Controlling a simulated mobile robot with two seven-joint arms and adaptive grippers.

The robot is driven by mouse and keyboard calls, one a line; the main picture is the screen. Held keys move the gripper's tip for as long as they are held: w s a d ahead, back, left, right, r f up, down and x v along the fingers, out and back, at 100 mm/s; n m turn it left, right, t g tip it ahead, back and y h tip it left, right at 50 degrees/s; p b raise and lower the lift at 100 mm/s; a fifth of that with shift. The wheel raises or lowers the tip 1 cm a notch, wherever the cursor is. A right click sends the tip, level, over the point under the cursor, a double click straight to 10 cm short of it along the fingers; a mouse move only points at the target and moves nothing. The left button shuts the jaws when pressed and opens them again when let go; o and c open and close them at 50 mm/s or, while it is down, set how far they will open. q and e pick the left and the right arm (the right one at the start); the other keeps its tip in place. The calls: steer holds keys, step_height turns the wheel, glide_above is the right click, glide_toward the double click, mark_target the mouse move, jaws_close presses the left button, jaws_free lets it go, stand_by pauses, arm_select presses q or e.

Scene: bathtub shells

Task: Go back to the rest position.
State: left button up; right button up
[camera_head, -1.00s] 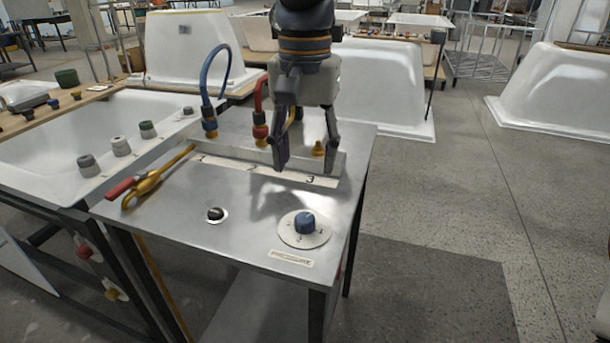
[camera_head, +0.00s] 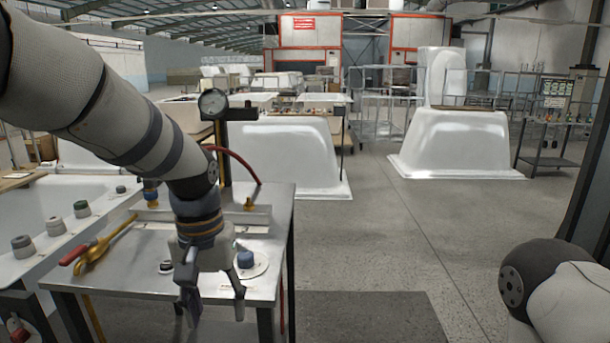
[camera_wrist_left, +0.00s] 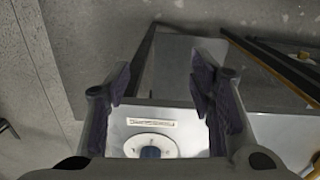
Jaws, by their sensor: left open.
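My left gripper (camera_head: 215,300) is open and empty. In the head view it hangs in front of the near edge of the metal table (camera_head: 120,262), its fingers pointing down. In the left wrist view its two fingers (camera_wrist_left: 160,95) stand apart, with the table's edge and the blue knob (camera_wrist_left: 150,152) on its white dial seen beyond them. The blue knob also shows in the head view (camera_head: 245,259), just right of the gripper. My right arm shows at the lower right of the head view; its gripper is out of view.
A red-handled yellow tool (camera_head: 100,250) lies on the table's left. A gauge (camera_head: 213,104) on a post stands behind, with a red hose (camera_head: 236,160). A white tub with knobs (camera_head: 50,215) adjoins the left. White tub shells (camera_head: 455,145) stand behind. The floor (camera_head: 400,240) at right is clear.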

arm_select(q)
steer(key=s+a+f, duration=0.2)
steer(key=s+f, duration=0.3)
steer(key=f, duration=0.5)
steer(key=s+a+f, duration=0.1)
steer(key=s+f, duration=0.4)
steer(key=f, duration=0.5)
steer(key=s+a+f, duration=0.2)
steer(key=s+f, duration=0.1)
steer(key=s, duration=0.8)
steer(key=s+a+f+g, duration=0.1)
steer(key=s+a+f, duration=0.2)
steer(key=s, duration=0.9)
steer(key=shift+f, duration=0.4)
arm_select(e)
steer(key=shift+w+f, duration=0.1)
steer(key=shift+w, duration=0.45)
arm_select(q)
steer(key=shift+s+a, duration=0.1)
